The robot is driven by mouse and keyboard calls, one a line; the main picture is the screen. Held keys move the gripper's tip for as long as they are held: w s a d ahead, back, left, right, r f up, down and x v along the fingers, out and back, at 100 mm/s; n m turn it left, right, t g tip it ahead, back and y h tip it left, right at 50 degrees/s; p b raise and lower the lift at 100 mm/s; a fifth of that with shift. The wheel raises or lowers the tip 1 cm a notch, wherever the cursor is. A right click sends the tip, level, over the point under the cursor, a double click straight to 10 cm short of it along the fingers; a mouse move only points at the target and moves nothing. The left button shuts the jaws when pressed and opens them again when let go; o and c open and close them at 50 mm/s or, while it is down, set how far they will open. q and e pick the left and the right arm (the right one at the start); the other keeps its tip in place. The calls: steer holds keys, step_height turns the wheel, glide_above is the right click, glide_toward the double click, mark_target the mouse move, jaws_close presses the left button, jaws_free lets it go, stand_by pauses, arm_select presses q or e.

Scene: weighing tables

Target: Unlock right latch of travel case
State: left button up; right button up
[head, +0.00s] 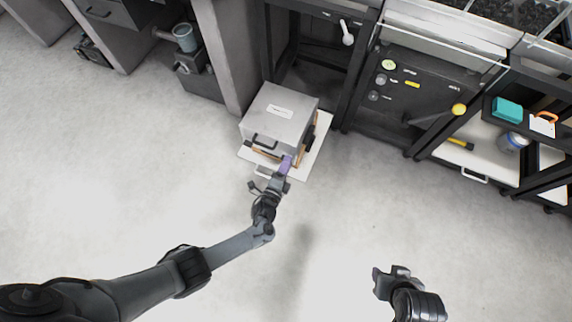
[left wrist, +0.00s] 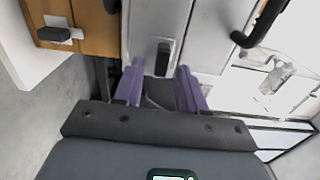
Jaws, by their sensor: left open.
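The travel case (head: 279,118) is a grey box with a pale label on top and a dark front handle (head: 265,141). The handle also shows in the left wrist view (left wrist: 262,22). My left gripper (head: 286,164) is at the case's front right corner. In the left wrist view, its purple fingers (left wrist: 160,70) are open and apart. A dark upright latch (left wrist: 163,58) on the grey case front shows in the gap between the fingertips; I cannot tell whether they touch it. My right gripper (head: 391,280) is away over the floor; its jaw state is unclear.
The case stands on a white pull-out board (head: 318,150) with an orange-brown part (head: 262,154) under it. A dark knob on a metal plate (left wrist: 62,34) is on the brown part. Dark cabinets (head: 425,90) stand behind. The floor in front is clear.

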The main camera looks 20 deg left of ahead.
arm_select(q)
steer(key=shift+s, duration=0.1)
steer(key=s+p, duration=0.4)
steer(key=s, duration=0.6)
steer(key=shift+s+a, duration=0.25)
steer(key=shift+s, duration=0.05)
